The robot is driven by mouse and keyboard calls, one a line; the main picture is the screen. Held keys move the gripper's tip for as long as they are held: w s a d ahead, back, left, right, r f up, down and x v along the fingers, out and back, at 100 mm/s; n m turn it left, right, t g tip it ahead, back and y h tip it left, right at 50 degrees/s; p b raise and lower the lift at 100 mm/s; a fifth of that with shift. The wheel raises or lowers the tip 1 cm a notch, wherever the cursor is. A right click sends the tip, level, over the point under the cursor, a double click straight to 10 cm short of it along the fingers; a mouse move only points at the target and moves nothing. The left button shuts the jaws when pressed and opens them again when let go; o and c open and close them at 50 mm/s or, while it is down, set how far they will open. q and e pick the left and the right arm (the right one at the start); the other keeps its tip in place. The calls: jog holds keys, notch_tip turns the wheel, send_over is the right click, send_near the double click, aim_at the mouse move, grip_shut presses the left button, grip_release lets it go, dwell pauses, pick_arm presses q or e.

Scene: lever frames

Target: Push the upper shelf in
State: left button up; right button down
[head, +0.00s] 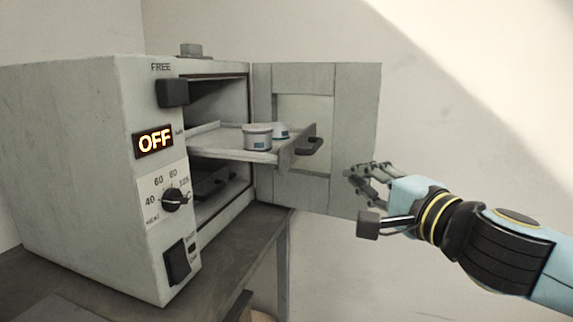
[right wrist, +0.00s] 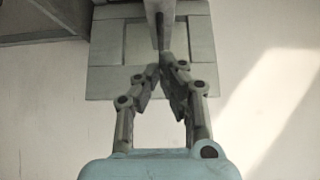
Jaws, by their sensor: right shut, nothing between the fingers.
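The upper shelf (head: 215,142) is pulled part way out of the grey oven-like cabinet (head: 75,150). Its front panel (head: 290,152) carries a dark handle (head: 311,146) and stands outside the opening. Two small white tubs stand on the shelf: a nearer one (head: 257,138) and one partly hidden behind it (head: 281,131). My right gripper (head: 355,171) is shut and empty, to the right of the handle and apart from it in the head view. In the right wrist view its fingertips (right wrist: 160,72) point toward the shelf's front. My left gripper is not in view.
The cabinet door (head: 356,110) stands wide open behind the shelf and my right gripper. A lower shelf (head: 210,183) sits inside the cabinet. The cabinet rests on a dark table (head: 235,255). The front face has a lit OFF display (head: 154,142) and a knob (head: 174,199).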

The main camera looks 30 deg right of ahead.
jog(key=p, duration=0.3)
send_near(297, 154)
jog(key=w+d, duration=0.2)
jog(key=d, duration=0.1)
jog(key=shift+w+r, duration=0.2)
jog(key=shift+w, duration=0.05)
jog(key=w+a+p, duration=0.1)
jog(key=w+a, duration=0.1)
jog(key=shift+w+p, duration=0.3)
jog(key=shift+p, duration=0.05)
jog(key=shift+w+a+f, duration=0.25)
jog(key=shift+w, duration=0.15)
